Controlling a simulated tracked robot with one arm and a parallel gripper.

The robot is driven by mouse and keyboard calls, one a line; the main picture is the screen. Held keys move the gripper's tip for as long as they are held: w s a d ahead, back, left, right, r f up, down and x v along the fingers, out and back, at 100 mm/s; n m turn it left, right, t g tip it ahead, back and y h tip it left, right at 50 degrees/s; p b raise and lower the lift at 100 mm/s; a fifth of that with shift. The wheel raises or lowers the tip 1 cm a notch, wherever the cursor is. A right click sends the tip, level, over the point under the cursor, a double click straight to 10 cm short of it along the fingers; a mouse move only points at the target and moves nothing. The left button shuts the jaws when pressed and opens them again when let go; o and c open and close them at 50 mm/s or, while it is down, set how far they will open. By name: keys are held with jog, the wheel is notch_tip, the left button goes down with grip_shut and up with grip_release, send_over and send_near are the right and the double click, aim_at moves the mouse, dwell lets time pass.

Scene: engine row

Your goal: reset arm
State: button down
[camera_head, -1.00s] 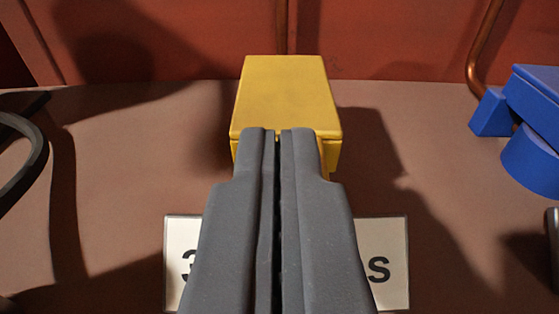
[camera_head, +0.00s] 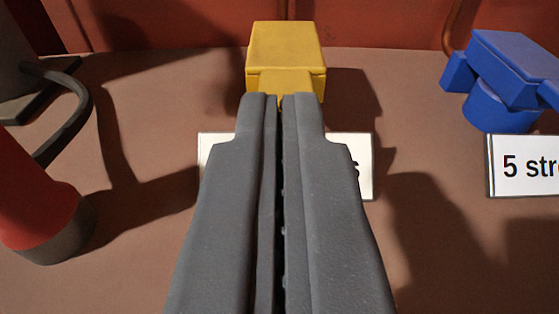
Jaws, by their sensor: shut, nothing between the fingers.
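My gripper (camera_head: 280,98) reaches up the middle of the view with its two grey fingers together, shut and empty. A yellow block-shaped part (camera_head: 287,47) stands just beyond the fingertips, near the back wall. The fingertips overlap its lower front in the picture; I cannot tell whether they touch it. My fingers hide most of a white label (camera_head: 363,165) on the brown surface.
A blue part (camera_head: 505,75) stands at the right, with a white label (camera_head: 525,166) reading "5 str" in front. A red and grey cylinder (camera_head: 40,215) and a dark curved hose (camera_head: 75,115) are at the left. A red wall (camera_head: 370,22) closes the back.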

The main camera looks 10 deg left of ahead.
jog(key=shift+s+f, duration=0.7)
jog(key=shift+s, duration=1.45)
jog(key=d+r+h, duration=0.1)
jog(key=d+r, duration=0.1)
jog(key=r, duration=1.4)
jog(key=d+r, duration=0.2)
jog(key=r, duration=1.3)
jog(key=s+d+r+m+g, duration=0.1)
jog(key=s+r, duration=1.9)
jog(key=r, duration=0.3)
jog(key=shift+s+d+r+h, duration=0.3)
jog(key=shift+s+r+h, duration=0.05)
jog(key=shift+s+h, duration=0.05)
